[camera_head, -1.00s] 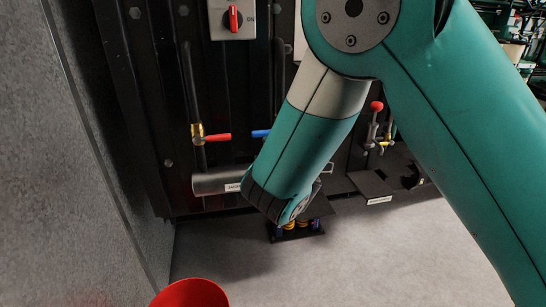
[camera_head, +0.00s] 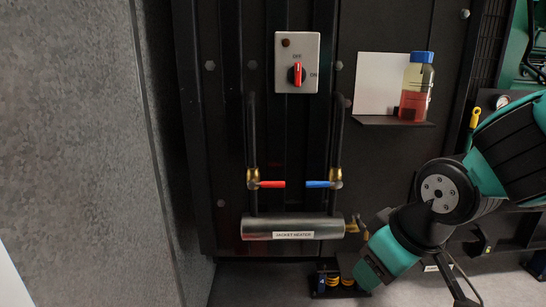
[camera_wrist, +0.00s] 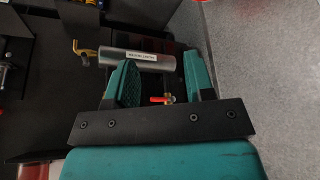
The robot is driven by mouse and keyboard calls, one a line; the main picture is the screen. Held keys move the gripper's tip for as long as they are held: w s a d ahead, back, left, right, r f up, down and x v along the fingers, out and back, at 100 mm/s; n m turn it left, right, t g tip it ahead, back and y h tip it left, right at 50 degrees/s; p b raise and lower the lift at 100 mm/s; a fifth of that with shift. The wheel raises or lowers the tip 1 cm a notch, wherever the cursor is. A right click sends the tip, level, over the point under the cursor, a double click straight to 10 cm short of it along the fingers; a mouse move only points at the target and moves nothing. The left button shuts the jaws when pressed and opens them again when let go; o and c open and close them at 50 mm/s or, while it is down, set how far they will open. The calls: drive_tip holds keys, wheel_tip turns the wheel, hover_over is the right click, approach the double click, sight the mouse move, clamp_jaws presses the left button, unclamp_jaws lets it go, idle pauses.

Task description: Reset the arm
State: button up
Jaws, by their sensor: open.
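My gripper (camera_wrist: 160,72) shows in the wrist view with its two teal fingers apart and nothing held between them. In the head view my teal and black arm is folded at the right, its lower part near the floor. In the wrist view the silver jacket heater cylinder (camera_wrist: 145,59) lies beyond the fingertips, partly covered by one finger. The same heater (camera_head: 292,228) shows in full in the head view, left of my arm.
Red (camera_head: 270,184) and blue (camera_head: 318,184) valve handles sit above the heater. A rotary switch box (camera_head: 297,62) and a bottle of red liquid (camera_head: 416,88) are higher on the black panel. A grey wall (camera_head: 75,150) stands at the left.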

drive_tip(key=s+a+r+g+y, duration=0.15)
drive_tip(key=s+r+g, duration=0.25)
drive_tip(key=s, duration=0.8)
wheel_tip(320, 180, up, 13)
drive_tip(key=p, duration=1.3)
drive_tip(key=shift+d, duration=0.2)
drive_tip(key=shift+f, duration=0.15)
